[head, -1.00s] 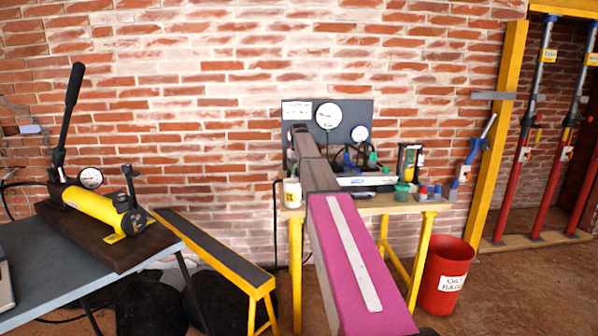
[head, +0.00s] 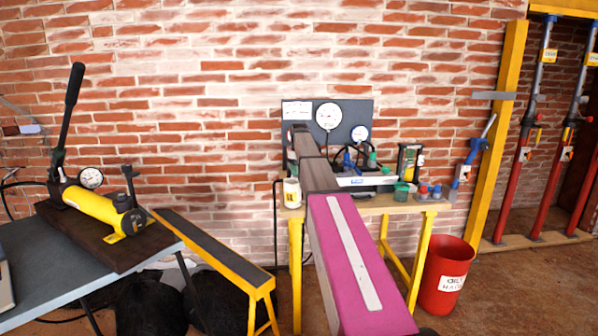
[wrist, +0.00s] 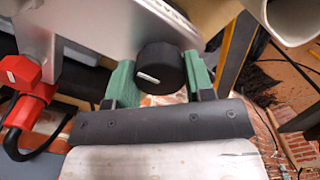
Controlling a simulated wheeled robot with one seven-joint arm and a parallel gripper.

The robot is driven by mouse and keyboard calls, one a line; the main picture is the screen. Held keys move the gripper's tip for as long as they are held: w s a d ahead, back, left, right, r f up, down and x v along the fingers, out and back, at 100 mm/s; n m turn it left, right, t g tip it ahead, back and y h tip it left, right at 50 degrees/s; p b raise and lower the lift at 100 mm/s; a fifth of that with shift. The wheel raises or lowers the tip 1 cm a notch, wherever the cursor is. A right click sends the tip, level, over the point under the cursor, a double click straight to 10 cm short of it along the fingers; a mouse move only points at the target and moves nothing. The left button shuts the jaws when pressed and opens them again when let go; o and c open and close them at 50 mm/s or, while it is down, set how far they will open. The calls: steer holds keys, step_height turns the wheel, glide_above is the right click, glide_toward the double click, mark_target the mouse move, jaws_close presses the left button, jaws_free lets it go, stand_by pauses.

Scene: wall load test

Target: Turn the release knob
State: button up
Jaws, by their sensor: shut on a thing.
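A round black knob (wrist: 160,68) with a white index mark shows in the wrist view. It sits at the lower edge of a silver-grey rounded body. My gripper (wrist: 159,82) has its two green-padded fingers on either side of the knob and is shut on it. The mark lies near the knob's left side, slightly tilted. In the head view my arm reaches toward the workbench and hides the gripper and the knob.
A red fitting (wrist: 25,75) with a black cable is left of the knob. In the head view the wooden bench (head: 385,207) carries a cup (head: 292,193), jars and a gauge board (head: 343,112). A yellow hand pump (head: 95,206) is at left, a red bin (head: 445,265) at right.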

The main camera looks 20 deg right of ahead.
stand_by(0.4)
steer(key=o, duration=0.9)
steer(key=shift+o, duration=0.2)
steer(key=shift+r, duration=0.15)
step_height(320, 180, up, 11)
steer(key=shift+f, duration=0.2)
